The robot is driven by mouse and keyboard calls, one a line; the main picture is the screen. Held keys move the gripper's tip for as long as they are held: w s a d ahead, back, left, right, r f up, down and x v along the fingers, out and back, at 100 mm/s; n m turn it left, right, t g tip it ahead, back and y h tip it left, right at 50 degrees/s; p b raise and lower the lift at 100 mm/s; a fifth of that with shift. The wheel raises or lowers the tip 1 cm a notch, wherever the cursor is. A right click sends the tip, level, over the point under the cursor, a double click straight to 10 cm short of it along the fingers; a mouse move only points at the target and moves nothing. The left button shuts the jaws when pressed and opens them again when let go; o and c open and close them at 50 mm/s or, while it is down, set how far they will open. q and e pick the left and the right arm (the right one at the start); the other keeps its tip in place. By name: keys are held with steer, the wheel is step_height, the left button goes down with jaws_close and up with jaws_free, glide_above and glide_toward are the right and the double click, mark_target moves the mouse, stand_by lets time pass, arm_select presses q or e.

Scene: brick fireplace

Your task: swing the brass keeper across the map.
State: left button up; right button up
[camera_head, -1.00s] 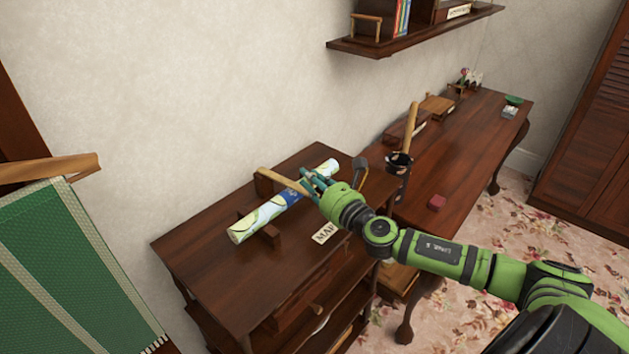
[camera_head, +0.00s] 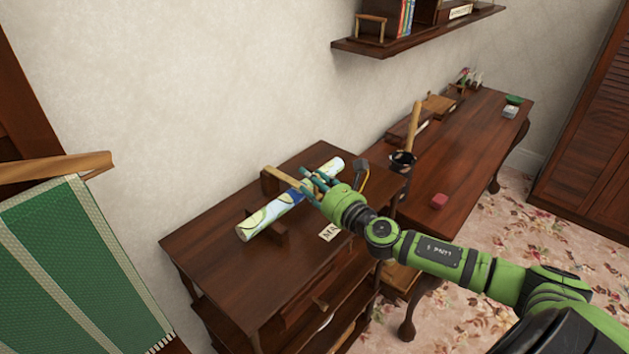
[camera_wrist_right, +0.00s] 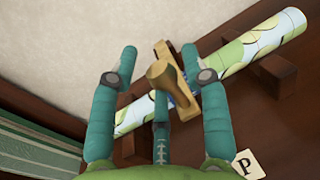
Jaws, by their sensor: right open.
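The map (camera_head: 262,219) is a rolled tube with a pale green and blue print, lying in a dark wooden cradle (camera_head: 279,236) on the cabinet top. The brass keeper (camera_head: 282,174) is a yellowish bar at the map's far side; its near end is hidden by my fingers. In the right wrist view the keeper (camera_wrist_right: 163,78) stands between my spread fingers, in front of the map (camera_wrist_right: 232,60). My right gripper (camera_head: 313,184) is open over the middle of the map; I cannot tell whether a finger touches the keeper. My left gripper is not in view.
A MAP label (camera_head: 328,232) lies at the cabinet's front edge, under my right wrist. A dark lamp-like object (camera_head: 361,168), a black cup (camera_head: 402,160) and a red block (camera_head: 439,201) stand to the right. A wall shelf (camera_head: 400,38) hangs above.

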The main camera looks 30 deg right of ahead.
steer(key=shift+d+r, duration=0.1)
steer(key=s, duration=1.2)
steer(key=shift+d, duration=0.3)
stand_by(0.3)
